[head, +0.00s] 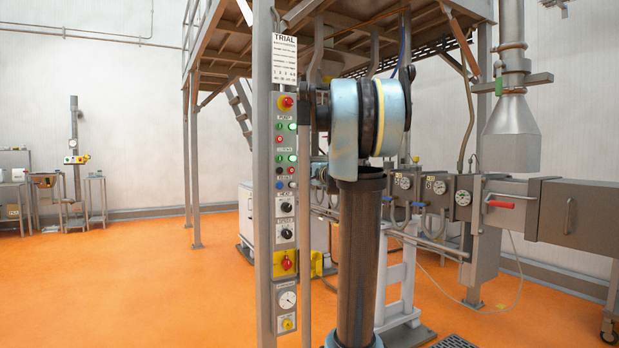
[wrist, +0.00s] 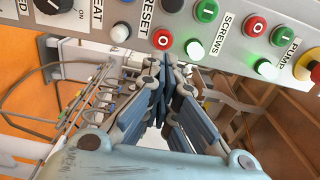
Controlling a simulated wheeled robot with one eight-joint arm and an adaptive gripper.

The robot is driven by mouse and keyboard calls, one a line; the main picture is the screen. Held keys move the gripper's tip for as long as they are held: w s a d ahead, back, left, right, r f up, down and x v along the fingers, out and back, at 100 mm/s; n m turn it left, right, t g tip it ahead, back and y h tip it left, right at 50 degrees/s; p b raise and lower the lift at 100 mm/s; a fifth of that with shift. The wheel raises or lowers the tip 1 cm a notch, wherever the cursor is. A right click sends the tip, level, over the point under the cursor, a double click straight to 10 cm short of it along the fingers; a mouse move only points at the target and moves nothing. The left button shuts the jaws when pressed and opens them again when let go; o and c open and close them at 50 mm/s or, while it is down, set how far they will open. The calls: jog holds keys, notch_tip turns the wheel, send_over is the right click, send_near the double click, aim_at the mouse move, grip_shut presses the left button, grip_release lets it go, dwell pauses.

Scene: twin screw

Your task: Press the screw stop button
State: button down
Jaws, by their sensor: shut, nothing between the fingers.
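The screw stop button is a red round button marked O (wrist: 162,39), beside the green screws start button (wrist: 207,11) and a lit white lamp (wrist: 195,49) on the grey panel. In the head view it is a small red button (head: 292,170) low in the screws group. My gripper (wrist: 165,62) is shut and empty, its fingertips just below the red button in the wrist view. I cannot tell whether they touch it. In the head view my arm stands right of the panel, and I cannot make out the fingertips there.
Pipes, cables and gauges lie behind the arm. Orange floor (head: 120,270) is open on the left.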

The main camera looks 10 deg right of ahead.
aim_at(295, 170)
jog(key=x, duration=0.7)
jog(key=shift+w+f, duration=0.1)
jog(key=shift+w, duration=0.1)
jog(key=shift+w, duration=0.15)
jog(key=shift+x, duration=0.8)
jog(key=shift+a, duration=0.1)
jog(key=v, duration=1.4)
